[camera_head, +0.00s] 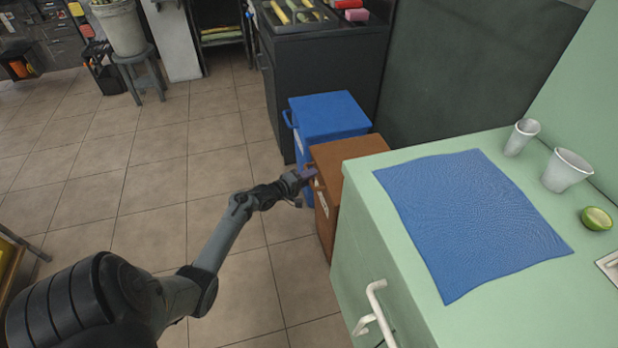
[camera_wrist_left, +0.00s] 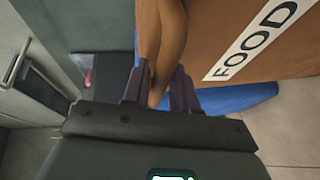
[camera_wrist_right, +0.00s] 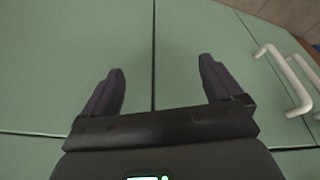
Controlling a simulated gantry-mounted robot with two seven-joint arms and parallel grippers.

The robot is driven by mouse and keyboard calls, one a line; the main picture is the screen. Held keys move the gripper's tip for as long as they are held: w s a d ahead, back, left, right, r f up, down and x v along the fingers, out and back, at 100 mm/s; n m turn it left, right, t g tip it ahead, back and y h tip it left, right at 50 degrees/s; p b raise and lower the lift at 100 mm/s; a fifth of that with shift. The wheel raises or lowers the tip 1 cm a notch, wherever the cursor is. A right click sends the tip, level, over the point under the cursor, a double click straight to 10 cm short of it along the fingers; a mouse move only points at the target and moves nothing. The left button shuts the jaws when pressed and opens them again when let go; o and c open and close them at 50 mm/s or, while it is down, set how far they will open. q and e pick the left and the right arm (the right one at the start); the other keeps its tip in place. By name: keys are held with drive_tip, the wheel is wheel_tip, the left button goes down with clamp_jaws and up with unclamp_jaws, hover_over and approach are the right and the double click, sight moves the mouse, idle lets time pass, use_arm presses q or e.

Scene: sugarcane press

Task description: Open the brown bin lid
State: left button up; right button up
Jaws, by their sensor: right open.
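The brown bin (camera_head: 325,226) stands on the floor between the blue bin and the green counter. Its lid (camera_head: 350,152) lies flat on top and looks closed. My left gripper (camera_head: 309,176) is at the lid's front edge, on the left side of the bin. In the left wrist view, its fingers (camera_wrist_left: 163,88) are close together on both sides of the brown lid handle (camera_wrist_left: 160,60) and look shut on it. The bin's FOOD label (camera_wrist_left: 250,42) shows beside them. My right gripper (camera_wrist_right: 160,88) is open and empty, facing green cabinet doors.
The blue bin (camera_head: 329,112) stands just behind the brown one. The green counter (camera_head: 375,235) is close on the right, with a blue cloth (camera_head: 470,215), cups and a cut lime on top. White door handles (camera_head: 373,315) stick out. Tiled floor (camera_head: 180,185) at left is clear.

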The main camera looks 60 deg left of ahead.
use_arm(q)
clamp_jaws()
